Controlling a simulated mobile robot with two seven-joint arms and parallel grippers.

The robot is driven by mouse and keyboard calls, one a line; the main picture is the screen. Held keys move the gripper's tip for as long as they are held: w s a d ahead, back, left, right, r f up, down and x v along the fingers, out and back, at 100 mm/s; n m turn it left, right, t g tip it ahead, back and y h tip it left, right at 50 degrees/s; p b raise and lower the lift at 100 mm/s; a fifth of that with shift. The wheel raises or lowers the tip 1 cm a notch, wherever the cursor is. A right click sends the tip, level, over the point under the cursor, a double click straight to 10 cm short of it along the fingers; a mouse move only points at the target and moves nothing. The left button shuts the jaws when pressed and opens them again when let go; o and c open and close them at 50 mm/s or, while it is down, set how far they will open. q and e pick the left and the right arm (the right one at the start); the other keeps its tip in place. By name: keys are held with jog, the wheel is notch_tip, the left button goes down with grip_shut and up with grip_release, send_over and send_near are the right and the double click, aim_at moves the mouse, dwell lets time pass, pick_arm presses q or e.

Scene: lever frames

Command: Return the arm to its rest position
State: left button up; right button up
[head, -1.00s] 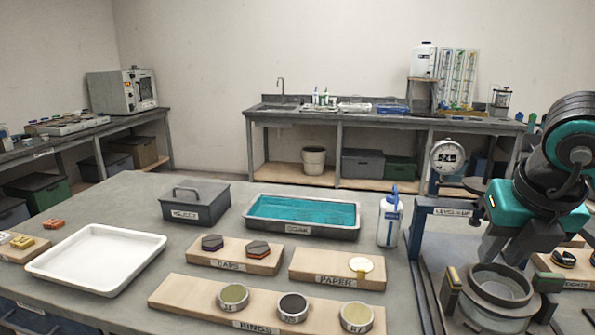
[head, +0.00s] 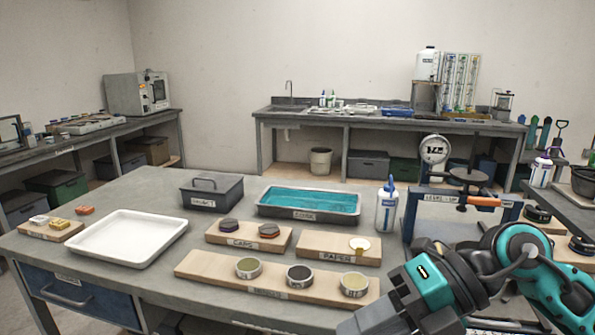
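My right arm (head: 520,255), teal and dark grey, comes in from the right edge low in the head view. Its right gripper (head: 362,322) is at the bottom of the picture, in front of the ring board's right end. The fingers are too foreshortened and cut off to tell whether they are open or shut, and I see nothing held. The blue lever frame (head: 414,212) with its round dial (head: 434,149) stands behind the arm. The arm hides the frame's lower part. My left gripper is not in view.
The ring board (head: 215,271) with three round tins lies close to the gripper.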

jog(key=w+a+r+m+t+y, duration=0.1)
jog(key=a+r+m+t+y, duration=0.25)
jog(key=m+y, duration=0.45)
jog(key=w+d+f+m+t+h, duration=0.2)
jog(key=d+f+m+t+h, duration=0.4)
jog(key=f+m, duration=0.5)
jog(key=w+d+f+m+t+h, duration=0.2)
jog(key=d+f+m+t+h, duration=0.3)
jog(key=f+m+t+h, duration=0.55)
jog(key=s+d+f+m+g+h, duration=0.1)
jog(key=s+f+m+g, duration=0.4)
jog(key=f, duration=0.8)
jog(key=s+d+g, duration=0.1)
jog(key=s+g, duration=0.2)
jog(key=s, duration=0.2)
jog(key=shift+s+m+p, duration=0.35)
jog(key=shift+s, duration=0.05)
jog(key=shift+r, duration=0.1)
